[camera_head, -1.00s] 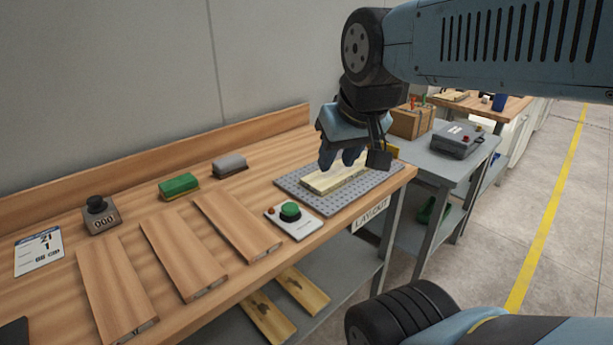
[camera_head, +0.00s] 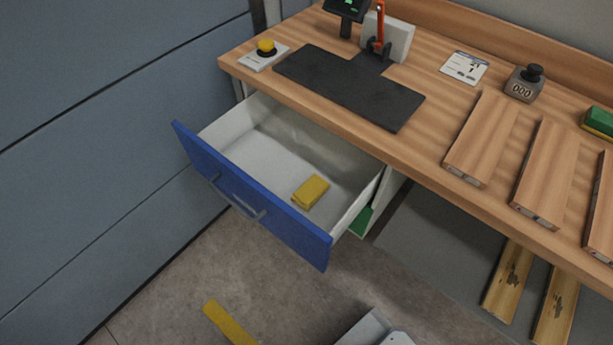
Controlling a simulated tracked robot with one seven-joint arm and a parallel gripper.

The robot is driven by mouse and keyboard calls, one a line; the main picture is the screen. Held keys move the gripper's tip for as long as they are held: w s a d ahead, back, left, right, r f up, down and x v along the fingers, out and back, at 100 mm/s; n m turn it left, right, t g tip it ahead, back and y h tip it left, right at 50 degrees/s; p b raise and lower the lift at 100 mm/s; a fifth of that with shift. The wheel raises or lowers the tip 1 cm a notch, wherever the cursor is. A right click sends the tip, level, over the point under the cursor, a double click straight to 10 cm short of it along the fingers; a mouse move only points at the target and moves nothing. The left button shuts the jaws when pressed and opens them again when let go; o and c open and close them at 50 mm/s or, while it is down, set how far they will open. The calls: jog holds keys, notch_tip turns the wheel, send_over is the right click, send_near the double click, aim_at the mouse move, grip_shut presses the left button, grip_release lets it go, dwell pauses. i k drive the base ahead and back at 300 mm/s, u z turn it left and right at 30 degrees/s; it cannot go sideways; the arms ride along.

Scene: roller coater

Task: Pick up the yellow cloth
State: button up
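The yellow cloth (camera_head: 311,192) is a small folded block. It lies on the white floor of an open drawer with a blue front (camera_head: 247,199), near the drawer's front right corner. Nothing covers the cloth. The drawer is pulled out below the left end of the wooden workbench. My gripper is outside this view, so whether it is open or shut does not show.
On the workbench (camera_head: 437,142) are a black mat (camera_head: 350,86), a yellow push button (camera_head: 266,48), a red-handled lever device (camera_head: 379,35), a counter (camera_head: 524,83) and several wooden boards (camera_head: 483,138). A blue-grey wall stands left. A yellow floor stripe (camera_head: 230,324) shows in front.

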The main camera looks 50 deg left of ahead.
aim_at(309, 193)
jog(key=z, duration=0.55)
jog(key=i, duration=0.1)
jog(key=u, duration=2.7)
jog(key=k, duration=0.75)
jog(key=u, duration=0.2)
jog(key=i, duration=0.75)
jog(key=z, duration=0.1)
